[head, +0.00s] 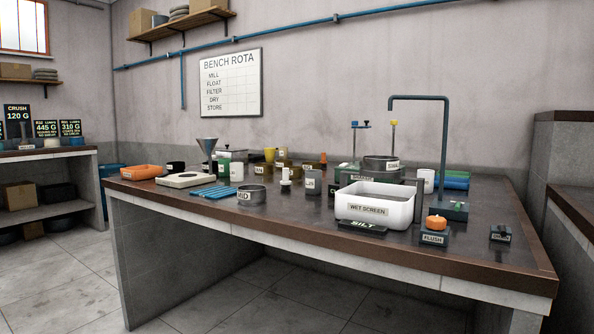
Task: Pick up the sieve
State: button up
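A round, shallow grey metal ring labelled "MID" (251,195) sits on the bench near its front edge, left of the white basin; it looks like a sieve. A second round grey metal pan (381,163) with a label stands farther back, behind the white basin, and may also be a sieve. I cannot tell which of the two the task means. The insides of both are hard to make out. My gripper is not in view.
A white "WET SCREEN" basin (375,205) stands right of the ring, with a tall bent blue pipe (445,140) behind it. A blue ribbed rack (213,192) and cream plate (184,180) lie left. Small containers crowd behind.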

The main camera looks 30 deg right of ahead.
aim_at(372, 162)
jog(key=u, duration=1.75)
jog(key=k, duration=1.2)
jog(key=z, duration=1.4)
